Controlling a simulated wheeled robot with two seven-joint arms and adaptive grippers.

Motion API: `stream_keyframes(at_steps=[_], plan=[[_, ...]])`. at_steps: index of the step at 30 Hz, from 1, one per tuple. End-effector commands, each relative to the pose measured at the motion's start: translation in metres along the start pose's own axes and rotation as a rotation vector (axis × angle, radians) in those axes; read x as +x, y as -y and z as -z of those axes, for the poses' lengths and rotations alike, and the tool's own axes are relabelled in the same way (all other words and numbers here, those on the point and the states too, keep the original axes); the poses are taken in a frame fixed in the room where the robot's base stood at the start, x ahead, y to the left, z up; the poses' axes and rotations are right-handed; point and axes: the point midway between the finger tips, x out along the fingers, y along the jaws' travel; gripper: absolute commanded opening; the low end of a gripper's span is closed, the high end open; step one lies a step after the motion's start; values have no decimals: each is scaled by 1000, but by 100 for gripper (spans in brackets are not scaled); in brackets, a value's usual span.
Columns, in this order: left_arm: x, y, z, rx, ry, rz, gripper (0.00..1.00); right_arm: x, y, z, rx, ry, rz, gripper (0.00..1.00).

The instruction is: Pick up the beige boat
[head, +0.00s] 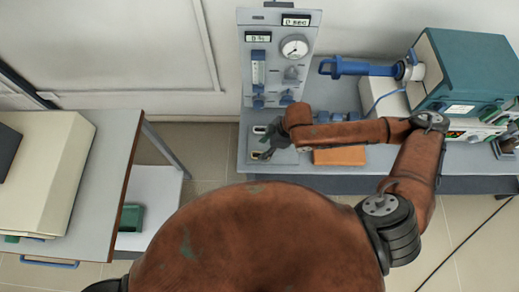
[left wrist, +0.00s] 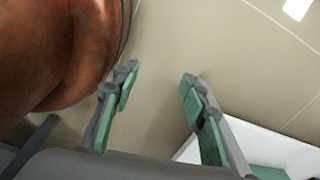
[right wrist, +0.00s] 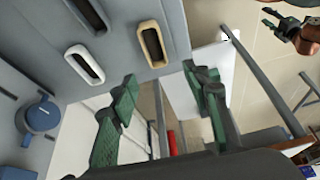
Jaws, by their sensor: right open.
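The beige boat (right wrist: 151,43) is a small oblong dish with a dark hollow, lying on a grey surface near its edge in the right wrist view. A whiter boat (right wrist: 85,63) lies to its left. My right gripper (right wrist: 160,80) is open and empty, its green-padded fingers apart, with the beige boat just beyond the fingertips. In the head view the right gripper (head: 264,150) is over the left end of the bench and partly covers the boats. My left gripper (left wrist: 158,82) is open and empty above the floor in the left wrist view.
A grey gas panel (head: 278,60) stands behind the boats. An orange-brown block (head: 340,156) lies to their right on the bench. A teal furnace (head: 465,70) stands at the far right. Floor separates the bench from the left table (head: 118,160).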

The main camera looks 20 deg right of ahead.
Motion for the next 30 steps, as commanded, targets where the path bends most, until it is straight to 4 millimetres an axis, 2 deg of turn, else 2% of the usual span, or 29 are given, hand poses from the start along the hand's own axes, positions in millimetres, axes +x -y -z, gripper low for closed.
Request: stream_keyframes(at_steps=[3,13,21,28,30], plan=[[2,0,-4,-1,4,0,40,5,-1,-7,10,10,2,44],[6,-1,-17,-4,21,-1,40,33,-2,-10,15,9,-2,44],[13,-1,-14,-3,18,-1,40,72,-3,-9,13,8,-1,44],[13,0,-7,-2,9,0,40,74,-3,-8,10,8,-3,44],[13,0,-7,-2,9,0,40,74,-3,-8,10,8,-3,40]])
